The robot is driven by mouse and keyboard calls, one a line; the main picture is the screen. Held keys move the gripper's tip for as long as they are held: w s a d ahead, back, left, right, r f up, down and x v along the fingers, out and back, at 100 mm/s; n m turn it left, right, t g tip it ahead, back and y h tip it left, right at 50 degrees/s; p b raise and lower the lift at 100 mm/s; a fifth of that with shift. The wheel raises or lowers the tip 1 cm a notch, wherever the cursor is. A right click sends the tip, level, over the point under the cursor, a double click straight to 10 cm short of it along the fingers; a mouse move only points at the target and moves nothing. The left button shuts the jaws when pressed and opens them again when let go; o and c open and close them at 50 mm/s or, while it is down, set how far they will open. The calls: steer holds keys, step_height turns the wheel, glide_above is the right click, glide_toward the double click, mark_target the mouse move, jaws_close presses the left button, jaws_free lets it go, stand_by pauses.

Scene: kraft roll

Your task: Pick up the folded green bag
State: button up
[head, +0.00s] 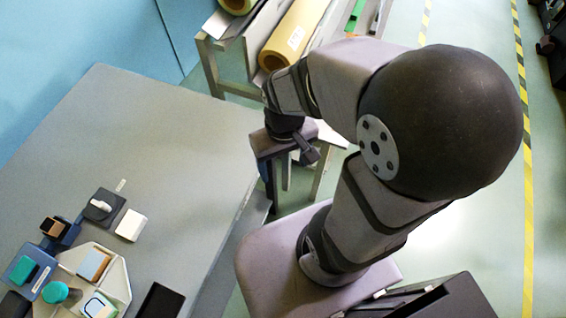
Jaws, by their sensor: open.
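A bright green flat strip (355,14) shows at the top edge on the far bench, just right of the brown kraft roll (297,32). It may be the folded green bag; it is partly cut off by the frame and too small to be sure. My gripper (308,152) is open, pointing down beside the grey table's right edge, nearer than the roll and well apart from the green strip. I see nothing between its fingers, though its tips are small and dark. My arm covers part of the far bench.
The grey table (165,160) at left is mostly bare. Yellow-black floor tape (529,200) runs at right.

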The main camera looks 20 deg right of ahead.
steer(key=shift+r+p, duration=1.15)
steer(key=shift+s+f, duration=0.1)
steer(key=shift+c, duration=0.7)
